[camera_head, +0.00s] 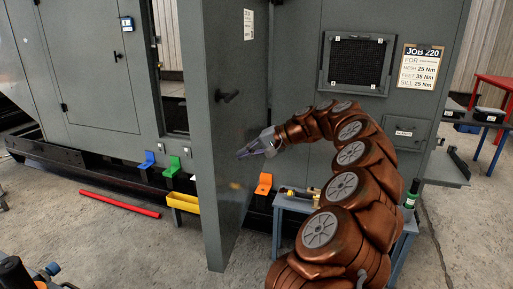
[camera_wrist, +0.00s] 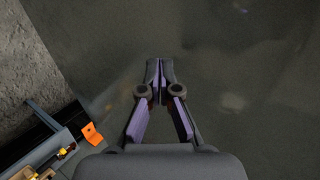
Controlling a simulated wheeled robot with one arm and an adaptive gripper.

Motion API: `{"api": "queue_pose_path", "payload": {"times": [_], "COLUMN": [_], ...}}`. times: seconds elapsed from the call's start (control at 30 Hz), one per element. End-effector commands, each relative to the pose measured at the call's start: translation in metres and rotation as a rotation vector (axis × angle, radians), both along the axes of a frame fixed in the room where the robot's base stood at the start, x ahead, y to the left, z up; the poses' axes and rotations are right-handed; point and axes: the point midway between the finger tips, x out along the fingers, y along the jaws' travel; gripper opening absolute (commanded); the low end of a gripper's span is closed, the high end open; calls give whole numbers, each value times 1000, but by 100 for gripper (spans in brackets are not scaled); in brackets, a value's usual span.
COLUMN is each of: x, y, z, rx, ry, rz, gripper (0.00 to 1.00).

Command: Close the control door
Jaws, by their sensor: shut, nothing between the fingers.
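The control door (camera_head: 222,180) is a tall grey panel standing open, swung out from the grey enclosure (camera_head: 296,50). It has a dark handle (camera_head: 228,97) at mid-height and a white label near its top. The opening (camera_head: 172,60) shows to its left. My gripper (camera_head: 240,155) is shut and empty, in front of the door's right-hand face and below the handle. In the wrist view the closed fingertips (camera_wrist: 160,66) point at a plain grey surface, which looks like the door (camera_wrist: 245,60). I cannot tell whether they touch it.
A small blue-grey bench (camera_head: 284,203) with tools stands right of the door. An orange bracket (camera_head: 264,184) sits on the sill behind it. A yellow bin (camera_head: 183,202) and a red bar (camera_head: 118,204) are to the left.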

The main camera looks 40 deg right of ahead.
Motion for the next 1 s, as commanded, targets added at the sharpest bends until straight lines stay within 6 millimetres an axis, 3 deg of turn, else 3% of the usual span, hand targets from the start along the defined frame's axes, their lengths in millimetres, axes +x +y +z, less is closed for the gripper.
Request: {"api": "queue_pose_path", "payload": {"times": [0.23,0.77,1.0], "x": [19,24,39], "y": [17,20,32], "z": [1,0,1], "rx": [1,1,0], "ry": [4,2,2], "rz": [4,0,-22], "gripper": [0,0,0]}}
